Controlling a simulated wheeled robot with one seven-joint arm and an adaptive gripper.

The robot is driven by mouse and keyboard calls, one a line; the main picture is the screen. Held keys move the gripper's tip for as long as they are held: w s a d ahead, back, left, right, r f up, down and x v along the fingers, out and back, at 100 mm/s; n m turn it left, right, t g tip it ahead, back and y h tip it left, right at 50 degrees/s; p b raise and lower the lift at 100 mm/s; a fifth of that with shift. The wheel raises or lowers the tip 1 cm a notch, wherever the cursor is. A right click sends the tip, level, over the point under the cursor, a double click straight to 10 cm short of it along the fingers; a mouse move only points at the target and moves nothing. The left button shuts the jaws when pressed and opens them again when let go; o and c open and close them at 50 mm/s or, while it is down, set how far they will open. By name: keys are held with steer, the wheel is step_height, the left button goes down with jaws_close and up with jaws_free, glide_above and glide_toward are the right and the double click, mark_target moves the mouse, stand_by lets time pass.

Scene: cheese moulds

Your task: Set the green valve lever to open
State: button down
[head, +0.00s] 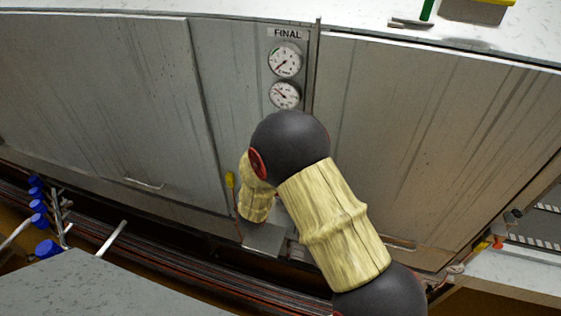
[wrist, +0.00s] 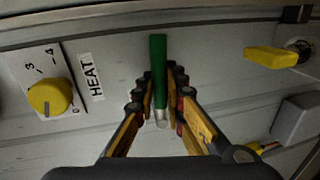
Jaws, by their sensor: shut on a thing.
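The green valve lever (wrist: 158,62) shows in the wrist view as a straight green bar, running up the picture from a silver metal end near the fingertips. My gripper (wrist: 161,88) is shut on it, with one finger on each side. The part between the fingers is partly covered. In the head view my own arm hides the gripper and this lever. I cannot tell from these frames whether the lever stands at its open mark.
A yellow knob (wrist: 50,96) beside a HEAT label (wrist: 91,77) is left of the lever, and a yellow handle (wrist: 271,57) is right. A grey box (wrist: 298,120) sits below that handle. In the head view, two gauges (head: 284,60) sit under a FINAL label between grey panels.

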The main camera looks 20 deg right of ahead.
stand_by(0.3)
steer(key=c, duration=1.9)
jaws_free()
steer(key=shift+o, duration=0.3)
steer(key=shift+a, duration=0.1)
steer(key=v, duration=1.2)
